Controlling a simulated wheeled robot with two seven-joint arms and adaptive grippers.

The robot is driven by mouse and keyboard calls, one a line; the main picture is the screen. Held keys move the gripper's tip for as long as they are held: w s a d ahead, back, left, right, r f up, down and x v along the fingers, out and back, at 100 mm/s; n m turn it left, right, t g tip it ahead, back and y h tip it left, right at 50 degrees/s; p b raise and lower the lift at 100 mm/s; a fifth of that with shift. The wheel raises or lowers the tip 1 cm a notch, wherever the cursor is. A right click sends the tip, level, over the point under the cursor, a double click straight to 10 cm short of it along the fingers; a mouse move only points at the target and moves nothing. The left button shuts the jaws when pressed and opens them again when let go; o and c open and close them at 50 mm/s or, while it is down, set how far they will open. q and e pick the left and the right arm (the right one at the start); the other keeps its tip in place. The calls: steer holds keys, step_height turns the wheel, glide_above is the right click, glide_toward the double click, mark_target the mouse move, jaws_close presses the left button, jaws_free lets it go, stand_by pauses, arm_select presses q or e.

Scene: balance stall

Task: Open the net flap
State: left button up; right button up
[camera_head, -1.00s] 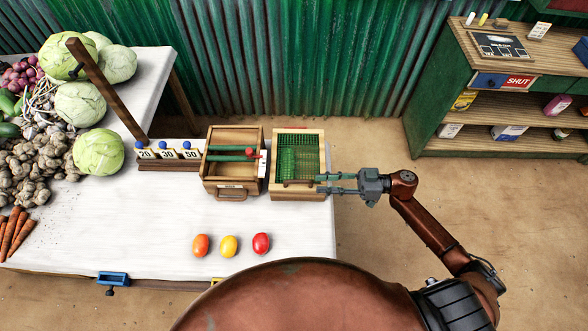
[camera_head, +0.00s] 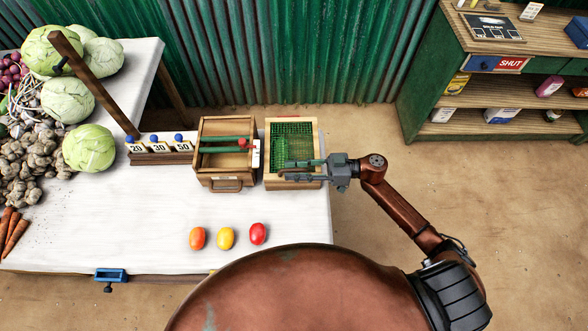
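The net flap (camera_head: 290,137) is a green mesh in a wooden frame on top of a wooden box (camera_head: 315,131) at the right end of the white table. It lies flat and looks closed. Its brown handle is at the front side, now mostly hidden by my gripper. My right gripper (camera_head: 283,171) reaches in from the right over the front part of the box. Its two fingers are apart, one over the net's front part and one near the front rim. I cannot tell whether they touch the handle. My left gripper is not in view.
A wooden drawer box (camera_head: 225,126) with green bars and a red knob stands close on the left. Fruits, orange, yellow (camera_head: 226,238) and red, lie in front on the table. A number rack (camera_head: 159,156) is farther left. A shelf (camera_head: 480,88) stands at the right.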

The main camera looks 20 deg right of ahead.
jaws_close()
stand_by(0.6)
